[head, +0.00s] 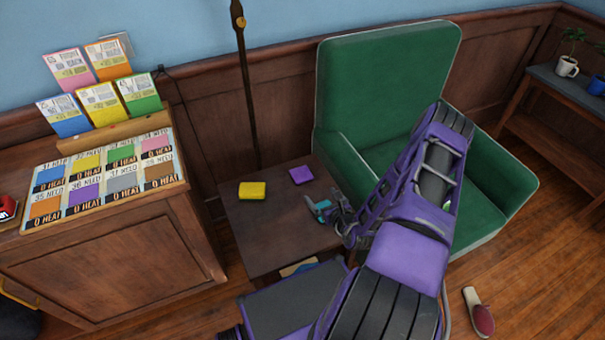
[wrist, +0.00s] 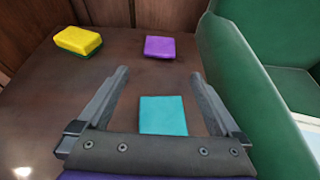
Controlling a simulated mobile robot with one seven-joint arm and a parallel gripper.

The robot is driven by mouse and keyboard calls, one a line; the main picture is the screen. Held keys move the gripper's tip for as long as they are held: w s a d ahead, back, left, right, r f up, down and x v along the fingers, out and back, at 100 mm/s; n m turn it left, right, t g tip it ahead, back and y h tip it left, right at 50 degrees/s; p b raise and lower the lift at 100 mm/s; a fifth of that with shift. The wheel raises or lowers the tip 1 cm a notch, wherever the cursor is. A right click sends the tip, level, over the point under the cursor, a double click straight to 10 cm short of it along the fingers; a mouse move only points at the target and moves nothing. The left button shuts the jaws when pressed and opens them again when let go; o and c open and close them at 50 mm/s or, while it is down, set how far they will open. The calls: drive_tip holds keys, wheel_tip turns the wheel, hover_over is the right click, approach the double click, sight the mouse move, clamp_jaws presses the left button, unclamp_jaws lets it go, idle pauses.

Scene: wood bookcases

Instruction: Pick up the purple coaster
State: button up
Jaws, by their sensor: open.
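The purple coaster (head: 302,175) lies flat near the back right of the small dark wood table (head: 262,222). In the wrist view the purple coaster (wrist: 160,47) sits just beyond the fingertips, close to the centre line. My gripper (head: 325,207) is over the right part of the table, on the near side of the purple coaster and apart from it. In the wrist view my gripper (wrist: 160,73) has its two fingers spread, with nothing held. A teal square (wrist: 163,115) shows between the fingers, nearer than the purple coaster; it also shows in the head view (head: 321,207).
A yellow sponge with a green underside (wrist: 78,41) lies left of the purple coaster. The green armchair (head: 390,90) stands close on the table's right. A thin dark pole (head: 247,90) rises behind the table. A wood cabinet with coloured cards (head: 105,180) stands at left.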

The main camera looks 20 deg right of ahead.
sight(302, 175)
drive_tip(key=b+x, duration=0.2)
drive_tip(key=x, duration=1.4)
drive_tip(key=shift+w+f, duration=0.25)
drive_tip(key=shift+w, duration=0.1)
drive_tip(key=shift+d, duration=0.1)
drive_tip(key=shift+c, duration=0.2)
